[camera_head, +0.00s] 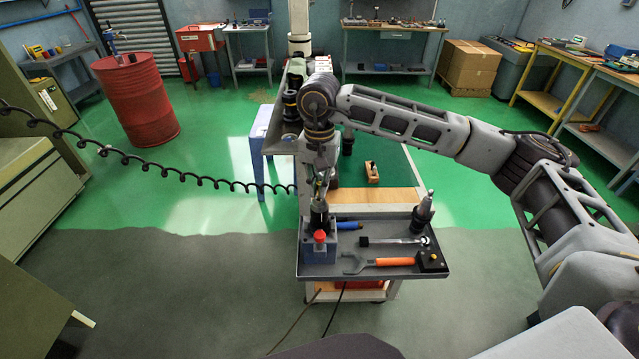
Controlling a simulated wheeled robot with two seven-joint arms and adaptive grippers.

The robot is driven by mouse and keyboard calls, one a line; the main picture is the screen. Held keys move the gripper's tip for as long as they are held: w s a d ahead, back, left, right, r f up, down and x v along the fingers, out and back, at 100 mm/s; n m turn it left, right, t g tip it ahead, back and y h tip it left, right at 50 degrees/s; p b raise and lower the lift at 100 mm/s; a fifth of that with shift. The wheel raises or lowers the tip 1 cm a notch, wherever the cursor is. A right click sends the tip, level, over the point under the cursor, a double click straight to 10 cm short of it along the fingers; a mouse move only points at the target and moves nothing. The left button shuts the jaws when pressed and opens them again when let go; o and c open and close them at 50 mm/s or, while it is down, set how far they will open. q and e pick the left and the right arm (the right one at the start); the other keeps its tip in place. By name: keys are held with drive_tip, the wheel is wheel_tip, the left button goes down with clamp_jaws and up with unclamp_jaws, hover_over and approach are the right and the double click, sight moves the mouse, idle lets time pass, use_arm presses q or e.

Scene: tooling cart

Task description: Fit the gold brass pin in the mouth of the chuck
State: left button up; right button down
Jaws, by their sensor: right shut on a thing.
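My right gripper (321,188) points down over the left end of the cart's tray, just above a dark upright chuck (319,212). The chuck stands in a blue-grey block (320,254) with a red knob (319,237) on its front. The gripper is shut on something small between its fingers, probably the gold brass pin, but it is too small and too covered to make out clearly. I cannot tell whether the pin touches the chuck's mouth. My left gripper is not in view.
The grey tray (375,272) also holds an orange-handled wrench (394,262), a metal tool (391,241), a blue-handled tool (349,225) and a dark pointed tool holder (425,211) at right. A wooden block (372,172) lies behind. A coiled cable (160,166) hangs at left.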

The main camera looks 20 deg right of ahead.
drive_tip(key=shift+f+b, duration=0.5)
drive_tip(key=shift+f, duration=0.1)
idle(0.7)
idle(0.5)
drive_tip(key=c, duration=1.5)
unclamp_jaws()
drive_tip(key=shift+r, duration=0.15)
drive_tip(key=shift+r, duration=5.9)
